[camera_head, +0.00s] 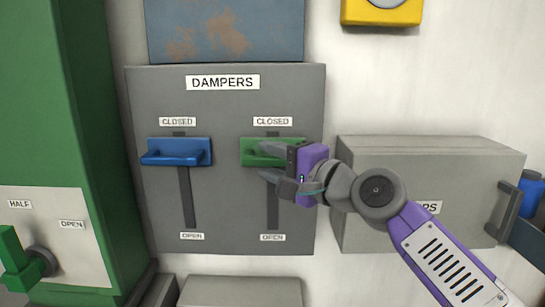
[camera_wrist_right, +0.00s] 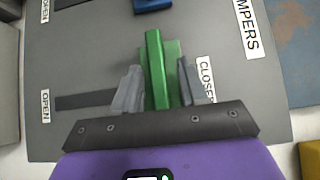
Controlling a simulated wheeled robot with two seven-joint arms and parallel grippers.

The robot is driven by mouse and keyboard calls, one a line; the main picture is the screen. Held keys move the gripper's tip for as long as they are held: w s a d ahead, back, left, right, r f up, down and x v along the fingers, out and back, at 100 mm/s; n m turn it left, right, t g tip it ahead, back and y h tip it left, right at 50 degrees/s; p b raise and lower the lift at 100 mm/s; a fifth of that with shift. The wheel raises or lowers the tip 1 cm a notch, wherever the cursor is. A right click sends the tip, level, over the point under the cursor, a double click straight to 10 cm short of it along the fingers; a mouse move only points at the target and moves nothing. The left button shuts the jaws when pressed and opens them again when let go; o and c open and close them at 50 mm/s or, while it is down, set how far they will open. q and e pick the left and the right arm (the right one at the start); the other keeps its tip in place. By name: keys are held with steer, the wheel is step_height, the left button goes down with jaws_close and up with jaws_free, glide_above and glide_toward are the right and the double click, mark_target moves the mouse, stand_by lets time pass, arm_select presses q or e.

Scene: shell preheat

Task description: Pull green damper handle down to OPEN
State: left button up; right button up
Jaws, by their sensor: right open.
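The green damper handle (camera_head: 285,146) is at the top of its vertical slot on the grey DAMPERS panel (camera_head: 226,110), just under the CLOSED label. The slot runs down to an OPEN label (camera_head: 272,237). My right gripper (camera_head: 265,160) is at the green handle, its fingers above and below the handle's bar. In the right wrist view the green handle (camera_wrist_right: 156,70) stands between the two grey fingers of my right gripper (camera_wrist_right: 157,88), with small gaps, so the gripper is open around it. My left gripper is not in view.
A blue damper handle (camera_head: 178,152) is at the CLOSED end of the left slot. A grey box (camera_head: 400,160) projects from the wall at right, behind my right arm. A green column (camera_head: 50,110) stands at left with another green lever (camera_head: 22,265). The slot below the green handle is clear.

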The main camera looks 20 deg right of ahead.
steer(key=shift+w, duration=0.1)
jaws_close()
steer(key=shift+f, duration=0.1)
step_height(320, 180, down, 16)
steer(key=b, duration=1.4)
steer(key=shift+w+a+r, duration=0.1)
steer(key=shift+r, duration=0.1)
steer(key=shift+f, duration=0.1)
steer(key=shift+c, duration=1.3)
jaws_free()
steer(key=shift+o, duration=1.3)
